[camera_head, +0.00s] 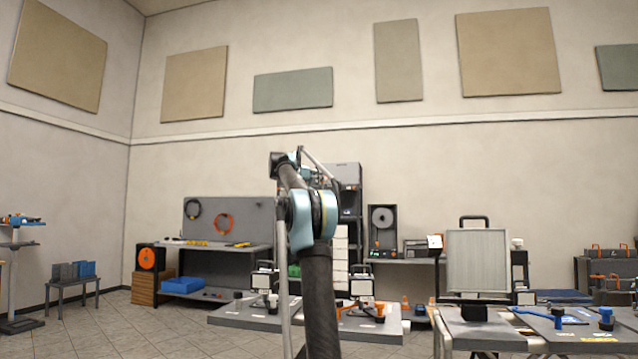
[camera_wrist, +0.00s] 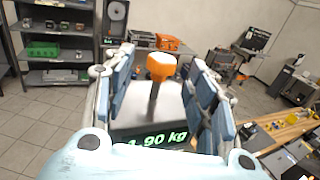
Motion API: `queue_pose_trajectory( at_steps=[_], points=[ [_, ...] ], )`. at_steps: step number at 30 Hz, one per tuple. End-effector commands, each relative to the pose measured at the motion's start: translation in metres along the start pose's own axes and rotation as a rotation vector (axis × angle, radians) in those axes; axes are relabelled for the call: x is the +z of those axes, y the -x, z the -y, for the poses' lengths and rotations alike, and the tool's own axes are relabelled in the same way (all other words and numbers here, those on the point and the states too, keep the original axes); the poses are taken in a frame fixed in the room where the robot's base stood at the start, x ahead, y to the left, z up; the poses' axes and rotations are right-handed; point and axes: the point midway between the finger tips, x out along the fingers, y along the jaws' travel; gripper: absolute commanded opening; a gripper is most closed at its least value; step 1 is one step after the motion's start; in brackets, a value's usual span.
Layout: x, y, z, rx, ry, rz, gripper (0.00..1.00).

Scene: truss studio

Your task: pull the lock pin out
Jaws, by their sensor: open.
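In the wrist view, my gripper (camera_wrist: 162,72) is open, with a blue-padded finger on each side. Between the fingers stands an upright piece with an orange head (camera_wrist: 161,66) and a dark shaft; it may be the lock pin, but I cannot tell for sure. Gaps show between the head and both fingers. Behind and below it is a pale plate (camera_wrist: 173,107) with a dark display (camera_wrist: 150,139) in green reading about 1.90 kg. The shaft's lower end is not clear. In the head view my arm rises in the middle and I cannot make out the fingers.
In the wrist view, shelves (camera_wrist: 52,75) stand at left and a wooden bench (camera_wrist: 280,140) at right. In the head view, a grey bench (camera_head: 235,315) lies behind my arm, another bench (camera_head: 490,330) with blue tools at right. Open tiled floor shows at left.

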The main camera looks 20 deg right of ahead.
Motion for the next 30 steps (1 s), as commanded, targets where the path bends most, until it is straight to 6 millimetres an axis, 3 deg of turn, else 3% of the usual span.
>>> queue_pose_trajectory(
  at_steps=[6,12,30],
  points=[
    [0.0,0.038,-0.002,0.002,0.001,0.0,0.51],
    [-0.001,0.057,-0.002,0.002,0.001,0.0,0.51],
    [-0.001,0.06,-0.002,0.001,0.0,-0.001,0.51]
  ],
)
